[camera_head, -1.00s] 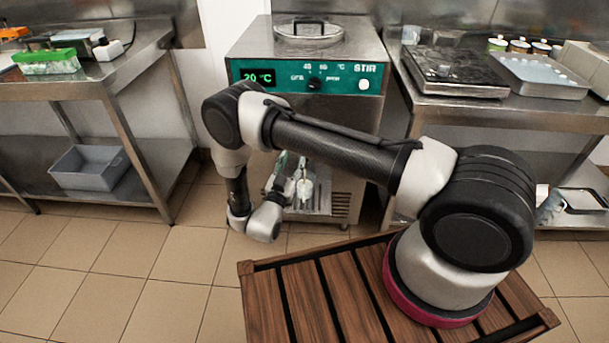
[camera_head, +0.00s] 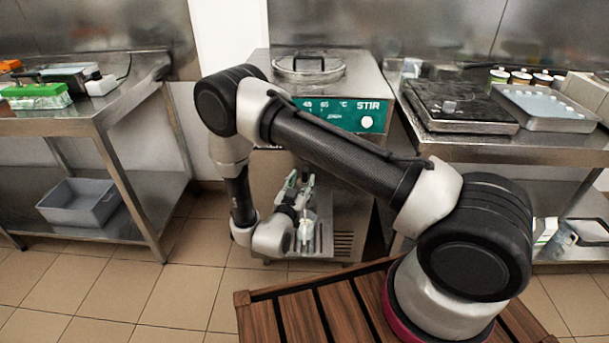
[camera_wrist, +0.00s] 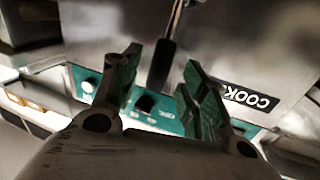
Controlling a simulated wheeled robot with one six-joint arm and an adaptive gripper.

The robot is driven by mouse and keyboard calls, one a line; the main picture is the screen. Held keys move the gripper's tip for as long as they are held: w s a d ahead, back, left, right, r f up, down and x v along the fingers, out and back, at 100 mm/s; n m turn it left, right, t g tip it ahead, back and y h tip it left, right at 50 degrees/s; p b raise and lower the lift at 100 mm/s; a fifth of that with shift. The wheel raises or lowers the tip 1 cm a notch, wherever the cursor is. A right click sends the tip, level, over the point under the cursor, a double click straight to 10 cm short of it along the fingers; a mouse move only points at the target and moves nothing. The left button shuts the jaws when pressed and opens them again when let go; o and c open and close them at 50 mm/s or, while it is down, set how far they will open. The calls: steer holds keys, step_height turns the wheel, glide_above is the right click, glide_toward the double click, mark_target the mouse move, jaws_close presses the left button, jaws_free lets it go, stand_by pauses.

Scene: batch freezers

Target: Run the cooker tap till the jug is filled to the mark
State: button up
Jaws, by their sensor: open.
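The cooker (camera_head: 365,85) is a steel machine with a green front panel, straight ahead in the head view. My gripper (camera_head: 299,186) is in front of its lower front, above the drip tray (camera_head: 326,235). In the wrist view my gripper's two green-padded fingers are spread apart and hold nothing. A black bar (camera_wrist: 161,64), which looks like the tap handle, shows between them; I cannot tell whether it touches either finger. A small pale, clear shape (camera_head: 307,230), perhaps the jug, stands at the drip tray, partly hidden by my wrist. Its mark and level cannot be read.
A steel table with a green rack (camera_head: 36,97) stands left, with a grey bin (camera_head: 80,203) on its lower shelf. The right bench (camera_head: 480,150) carries a black hotplate (camera_head: 458,100) and a tray. The floor at left is clear.

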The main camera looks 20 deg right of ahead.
mark_target(304, 177)
steer(key=shift+x, duration=1.95)
jaws_close()
